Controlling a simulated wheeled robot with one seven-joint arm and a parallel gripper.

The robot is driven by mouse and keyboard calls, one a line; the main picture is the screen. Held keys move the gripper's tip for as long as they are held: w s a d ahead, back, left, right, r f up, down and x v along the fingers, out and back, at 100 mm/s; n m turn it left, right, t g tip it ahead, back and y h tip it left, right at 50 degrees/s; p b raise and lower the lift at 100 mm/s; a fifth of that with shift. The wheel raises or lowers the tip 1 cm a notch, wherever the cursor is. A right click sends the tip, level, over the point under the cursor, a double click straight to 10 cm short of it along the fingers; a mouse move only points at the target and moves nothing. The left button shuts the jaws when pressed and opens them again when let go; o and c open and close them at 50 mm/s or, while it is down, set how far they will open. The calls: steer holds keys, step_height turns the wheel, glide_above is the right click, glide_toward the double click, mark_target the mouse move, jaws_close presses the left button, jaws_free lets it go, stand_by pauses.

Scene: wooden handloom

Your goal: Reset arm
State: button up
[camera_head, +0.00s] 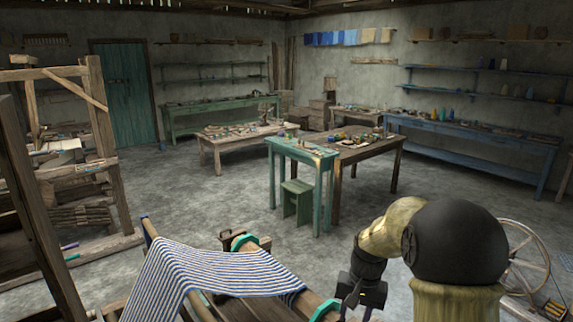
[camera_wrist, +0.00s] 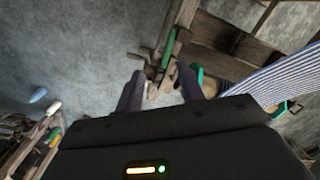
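My gripper (camera_wrist: 160,90) shows two dark fingers held apart in the wrist view, with a gap between them. Wooden loom parts show beyond the gap, and nothing is clearly held. In the head view my arm reaches in from the lower right.
A teal ring (camera_head: 243,242) sits on the loom frame. A spoked wheel (camera_head: 525,258) stands at the right. Another wooden loom frame (camera_head: 98,120) is at the left. A green table (camera_head: 300,150), a stool (camera_head: 297,202) and a brown table (camera_head: 360,152) stand behind. Open floor lies between.

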steer(key=s+a+n+t+h, duration=0.1)
steer(key=s+n+t, duration=0.1)
steer(key=s, duration=1.4)
steer(key=shift+s+r+n+t, duration=0.2)
steer(key=shift+n+t, duration=0.1)
steer(key=shift+n, duration=0.5)
